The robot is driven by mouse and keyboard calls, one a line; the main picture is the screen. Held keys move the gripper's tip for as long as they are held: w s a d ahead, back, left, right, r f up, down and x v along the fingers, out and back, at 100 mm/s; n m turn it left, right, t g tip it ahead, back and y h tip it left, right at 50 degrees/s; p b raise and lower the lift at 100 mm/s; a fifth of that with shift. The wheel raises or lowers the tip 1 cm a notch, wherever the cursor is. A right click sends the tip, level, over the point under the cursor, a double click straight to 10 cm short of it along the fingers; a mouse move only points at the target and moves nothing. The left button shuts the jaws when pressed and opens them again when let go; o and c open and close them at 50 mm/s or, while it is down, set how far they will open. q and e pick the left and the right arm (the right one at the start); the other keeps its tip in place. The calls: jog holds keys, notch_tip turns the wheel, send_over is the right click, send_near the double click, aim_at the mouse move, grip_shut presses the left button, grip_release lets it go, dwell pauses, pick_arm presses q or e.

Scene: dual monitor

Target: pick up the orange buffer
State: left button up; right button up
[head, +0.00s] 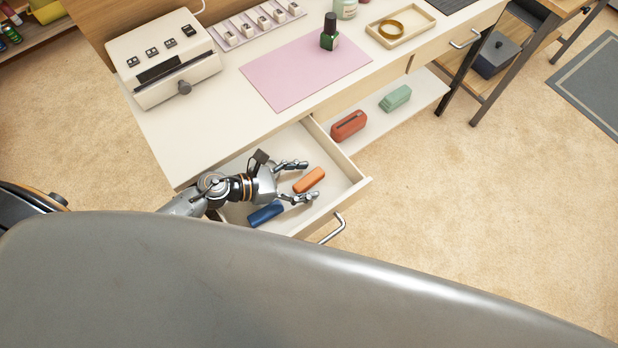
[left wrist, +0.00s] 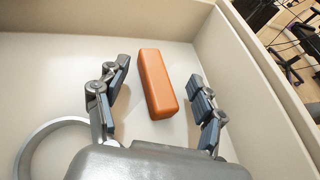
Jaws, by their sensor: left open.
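The orange buffer (head: 309,180) is a small rounded block lying in the open drawer (head: 350,192). My left gripper (head: 306,181) is open inside the drawer, with its fingers on either side of the orange buffer. In the left wrist view the orange buffer (left wrist: 158,84) lies between the two spread fingers of my left gripper (left wrist: 160,98), with a gap on each side. A blue block (head: 265,214) lies in the drawer beside the gripper, nearer to me. My right gripper is not in view.
The drawer walls stand close around the gripper. A red case (head: 349,126) and a green case (head: 395,98) sit on a lower shelf. A pink mat (head: 300,75), a cream device (head: 163,62) and a tray (head: 401,26) are on the desk above.

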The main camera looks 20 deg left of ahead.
pick_arm(q)
jog(key=c, duration=1.2)
jog(key=shift+c, duration=0.2)
